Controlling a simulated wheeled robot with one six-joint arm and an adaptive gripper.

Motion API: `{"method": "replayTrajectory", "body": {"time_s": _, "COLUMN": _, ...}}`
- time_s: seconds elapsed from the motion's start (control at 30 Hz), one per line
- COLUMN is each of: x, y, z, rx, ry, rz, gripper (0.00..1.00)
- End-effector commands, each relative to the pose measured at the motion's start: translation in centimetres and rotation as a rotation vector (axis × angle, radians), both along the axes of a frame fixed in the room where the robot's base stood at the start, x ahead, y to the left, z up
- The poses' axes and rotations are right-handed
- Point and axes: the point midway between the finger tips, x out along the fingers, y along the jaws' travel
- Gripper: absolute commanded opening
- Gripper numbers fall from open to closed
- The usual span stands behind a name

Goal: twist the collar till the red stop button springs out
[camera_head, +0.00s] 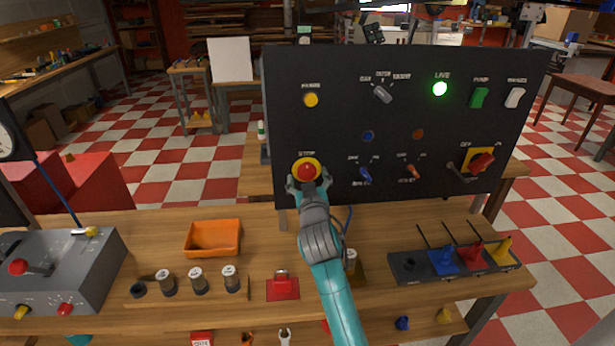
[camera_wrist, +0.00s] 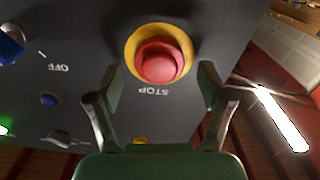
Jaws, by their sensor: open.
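The red stop button (camera_head: 306,171) sits on a yellow round base at the lower left of the black upright panel (camera_head: 330,105). It also shows in the wrist view as a red dome (camera_wrist: 159,62) with a wider red collar around its foot, on a yellow ring (camera_wrist: 131,47). My gripper (camera_head: 307,186) is at the button in the head view. In the wrist view my gripper (camera_wrist: 160,85) is open, one finger to each side of the button and a little below it, with no contact visible. Whether the button is in or out is hard to tell.
The panel also bears a lit green LIVE lamp (camera_head: 440,89), a selector knob (camera_head: 382,94), a red rotary switch (camera_head: 481,162) and small toggles. On the bench stand an orange tray (camera_head: 213,252), several jars, a grey control box (camera_head: 65,268) and a rack of coloured pieces (camera_head: 410,277).

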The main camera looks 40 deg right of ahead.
Motion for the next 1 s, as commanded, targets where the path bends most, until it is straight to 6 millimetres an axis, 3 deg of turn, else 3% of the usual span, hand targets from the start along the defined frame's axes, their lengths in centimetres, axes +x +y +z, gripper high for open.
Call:
{"method": "replayTrajectory", "body": {"time_s": 0.4, "x": 0.71, "y": -0.5, "z": 0.0, "rx": 0.0, "ry": 0.0, "rz": 0.0, "gripper": 0.8}}
{"method": "replayTrajectory", "body": {"time_s": 0.67, "x": 0.7, "y": -0.5, "z": -0.01, "rx": 0.0, "ry": 0.0, "rz": 0.0, "gripper": 0.2}}
{"method": "replayTrajectory", "body": {"time_s": 1.0, "x": 0.69, "y": -0.5, "z": 0.0, "rx": 0.037, "ry": -0.025, "rz": 0.0, "gripper": 0.2}}
